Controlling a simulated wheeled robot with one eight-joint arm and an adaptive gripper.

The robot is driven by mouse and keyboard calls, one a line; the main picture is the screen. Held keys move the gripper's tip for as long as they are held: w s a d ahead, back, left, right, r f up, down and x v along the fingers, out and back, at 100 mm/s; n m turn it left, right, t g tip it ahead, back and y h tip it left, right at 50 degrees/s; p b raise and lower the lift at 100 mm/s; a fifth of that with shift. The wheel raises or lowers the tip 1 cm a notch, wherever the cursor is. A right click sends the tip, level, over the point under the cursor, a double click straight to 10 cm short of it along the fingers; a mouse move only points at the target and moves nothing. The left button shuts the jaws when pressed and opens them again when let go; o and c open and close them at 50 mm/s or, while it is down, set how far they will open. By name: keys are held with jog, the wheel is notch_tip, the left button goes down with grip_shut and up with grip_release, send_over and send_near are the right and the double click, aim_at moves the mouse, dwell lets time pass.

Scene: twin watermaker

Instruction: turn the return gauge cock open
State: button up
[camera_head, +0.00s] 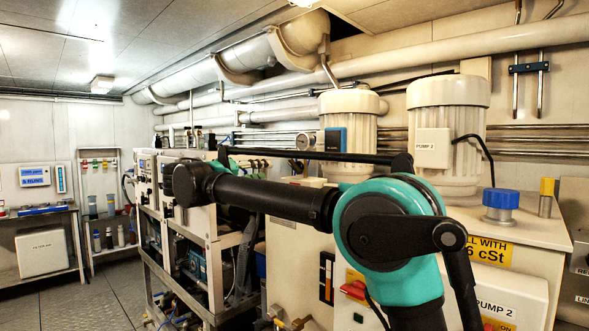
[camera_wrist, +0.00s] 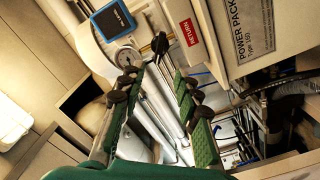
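The red RETURN label (camera_wrist: 190,33) is on a pale panel at the top of the wrist view. A round gauge (camera_wrist: 128,57) with a pale dial is left of it, and a gauge also shows beside the pump motor in the head view (camera_head: 305,140). A small black knob (camera_wrist: 160,43) lies between gauge and label; I cannot tell for certain that it is the return gauge cock or how it is turned. My gripper (camera_wrist: 157,82), with green finger pads, is open, with nothing seen gripped. The knob appears beyond the fingertips. In the head view I cannot make out my gripper.
A power pack panel (camera_wrist: 252,38) is at the right of the wrist view. A blue-framed box (camera_wrist: 113,19) is near the gauge. In the head view, two white pump motors (camera_head: 448,130) stand behind my arm. Pipes (camera_head: 460,50) run overhead. Floor (camera_head: 95,302) is clear at left.

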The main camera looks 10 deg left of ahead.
jog(key=x, duration=1.5)
jog(key=shift+d, duration=0.1)
jog(key=shift+c, duration=0.4)
grip_shut()
